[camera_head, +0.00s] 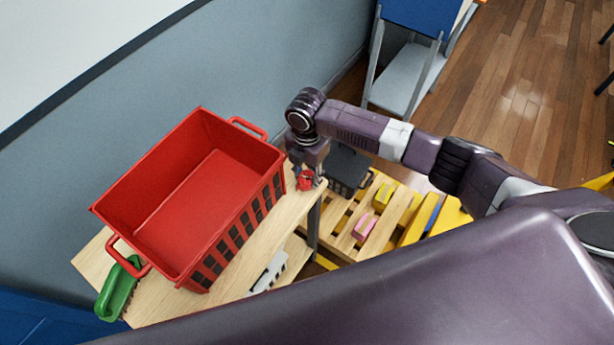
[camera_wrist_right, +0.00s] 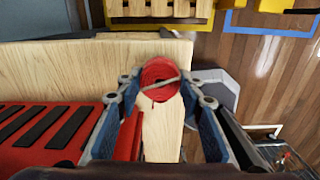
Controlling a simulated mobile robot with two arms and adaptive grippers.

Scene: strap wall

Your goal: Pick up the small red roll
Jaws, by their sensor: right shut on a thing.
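The small red roll (camera_head: 305,181) is at the right end of the wooden table, beside the large red crate. In the right wrist view the roll (camera_wrist_right: 160,78) shows as a round red coil with a thin pale band across it. My right gripper (camera_head: 306,171) comes down from above and is shut on the roll, with a finger on each side (camera_wrist_right: 161,88). I cannot tell whether the roll touches the tabletop. My left gripper is not in view.
The empty red crate (camera_head: 185,205) fills most of the wooden table (camera_head: 240,258). A green object (camera_head: 117,290) lies at the table's left end. The grey wall is behind.

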